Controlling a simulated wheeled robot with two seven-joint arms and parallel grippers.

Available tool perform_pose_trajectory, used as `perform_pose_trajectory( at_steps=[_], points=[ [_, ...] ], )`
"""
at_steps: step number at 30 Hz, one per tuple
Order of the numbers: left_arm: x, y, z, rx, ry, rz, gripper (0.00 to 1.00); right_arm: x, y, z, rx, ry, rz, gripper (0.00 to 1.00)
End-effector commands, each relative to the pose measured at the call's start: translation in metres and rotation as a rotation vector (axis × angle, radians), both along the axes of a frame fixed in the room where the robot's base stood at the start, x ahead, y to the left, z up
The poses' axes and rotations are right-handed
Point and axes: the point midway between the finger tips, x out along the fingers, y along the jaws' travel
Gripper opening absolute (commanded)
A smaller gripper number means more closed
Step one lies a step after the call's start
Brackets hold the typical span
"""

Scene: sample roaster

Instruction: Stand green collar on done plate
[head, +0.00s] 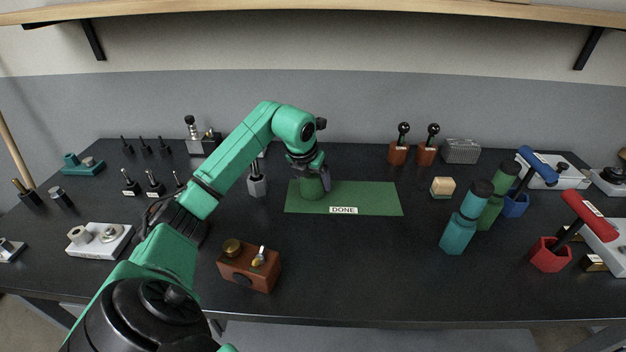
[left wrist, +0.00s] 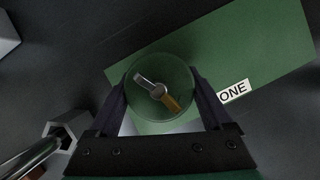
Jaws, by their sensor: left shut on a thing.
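The green collar (head: 312,189) is a short green cylinder over the left part of the done plate. In the left wrist view its round top (left wrist: 160,107) shows a small bar, part silver and part orange. The done plate (head: 365,195) is a flat green rectangle with a white DONE label; it also shows in the left wrist view (left wrist: 265,50). My left gripper (head: 313,180) is shut on the collar from above, with one finger on each side. The collar looks upright; I cannot tell whether its base touches the plate. My right gripper is out of view.
A hexagonal grey-based tool (head: 257,186) stands just left of the plate. A brown box (head: 249,267) with a brass knob is in front. A beige block (head: 442,187) and teal (head: 466,220) and green (head: 497,205) cylinders stand to the right.

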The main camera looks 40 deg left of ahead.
Motion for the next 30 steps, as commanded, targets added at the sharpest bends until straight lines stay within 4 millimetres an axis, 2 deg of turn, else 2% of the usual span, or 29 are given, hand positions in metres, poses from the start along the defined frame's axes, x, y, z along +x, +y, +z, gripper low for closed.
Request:
perform_pose_trajectory(
  at_steps=[1, 2, 3, 10, 13, 17, 24, 27, 30],
  points=[
    [0.0, 0.0, 0.001, 0.001, -0.002, 0.0, 0.0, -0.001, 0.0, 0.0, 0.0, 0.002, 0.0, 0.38],
    [0.0, 0.0, 0.0, 0.001, 0.001, 0.0, 0.91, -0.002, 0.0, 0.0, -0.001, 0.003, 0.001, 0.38],
    [0.0, 0.0, 0.0, 0.001, 0.001, 0.0, 1.0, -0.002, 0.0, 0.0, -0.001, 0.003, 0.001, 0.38],
    [0.0, 0.0, 0.001, 0.001, 0.001, 0.0, 1.0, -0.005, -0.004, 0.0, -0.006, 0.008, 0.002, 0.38],
    [-0.002, 0.0, 0.008, 0.002, -0.001, -0.001, 1.0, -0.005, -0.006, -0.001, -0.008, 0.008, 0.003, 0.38],
    [-0.012, -0.003, 0.033, 0.004, -0.003, -0.001, 1.0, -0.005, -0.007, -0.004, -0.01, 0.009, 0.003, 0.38],
    [-0.036, -0.009, 0.093, 0.003, -0.002, 0.0, 1.0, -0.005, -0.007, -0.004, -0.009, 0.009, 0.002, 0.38],
    [-0.042, -0.011, 0.107, 0.001, -0.001, 0.0, 1.0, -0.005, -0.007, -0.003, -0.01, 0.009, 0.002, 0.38],
    [-0.044, -0.012, 0.111, 0.001, 0.002, -0.001, 1.0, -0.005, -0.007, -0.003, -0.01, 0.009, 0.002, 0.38]
  ],
)
